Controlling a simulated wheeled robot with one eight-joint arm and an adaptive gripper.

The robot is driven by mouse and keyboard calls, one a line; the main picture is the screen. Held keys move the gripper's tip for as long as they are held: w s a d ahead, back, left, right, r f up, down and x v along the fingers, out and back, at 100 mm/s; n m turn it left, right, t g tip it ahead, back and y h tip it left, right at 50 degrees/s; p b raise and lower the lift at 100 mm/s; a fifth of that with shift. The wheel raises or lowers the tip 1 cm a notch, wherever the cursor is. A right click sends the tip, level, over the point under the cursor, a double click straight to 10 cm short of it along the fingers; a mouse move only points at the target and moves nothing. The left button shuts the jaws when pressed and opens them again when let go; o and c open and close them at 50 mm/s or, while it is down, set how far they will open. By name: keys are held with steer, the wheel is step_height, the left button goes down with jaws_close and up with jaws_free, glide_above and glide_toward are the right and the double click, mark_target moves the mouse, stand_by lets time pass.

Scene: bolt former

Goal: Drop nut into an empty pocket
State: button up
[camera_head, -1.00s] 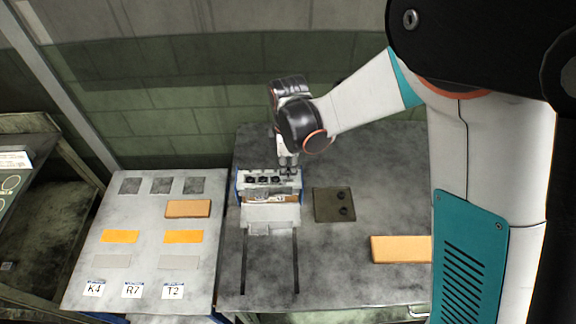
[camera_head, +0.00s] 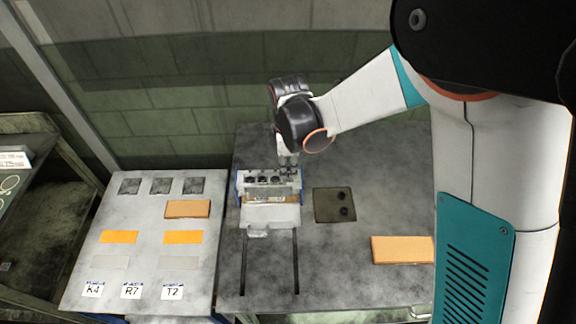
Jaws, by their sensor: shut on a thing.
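My gripper (camera_head: 288,170) points down over the right end of the small machine block (camera_head: 268,213) on the grey table. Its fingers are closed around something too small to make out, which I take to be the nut. The block has a row of dark round pockets (camera_head: 262,181) along its back edge. The gripper hides the right end of that row. I cannot tell which pockets are empty. A dark olive plate (camera_head: 322,205) to the right carries two dark nuts (camera_head: 344,211).
An orange block (camera_head: 402,249) lies on the table at the right, near my arm. A grey panel (camera_head: 128,213) at the left carries dark squares, orange strips, an orange block (camera_head: 188,209) and labels K4, R7 and T2. Two slots (camera_head: 296,270) run down the table in front of the machine block.

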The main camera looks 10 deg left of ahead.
steer(key=shift+f+b, duration=0.75)
steer(key=shift+f, duration=0.1)
stand_by(0.3)
steer(key=o, duration=1)
steer(key=shift+r, duration=0.1)
step_height(320, 180, up, 12)
steer(key=shift+f, duration=0.1)
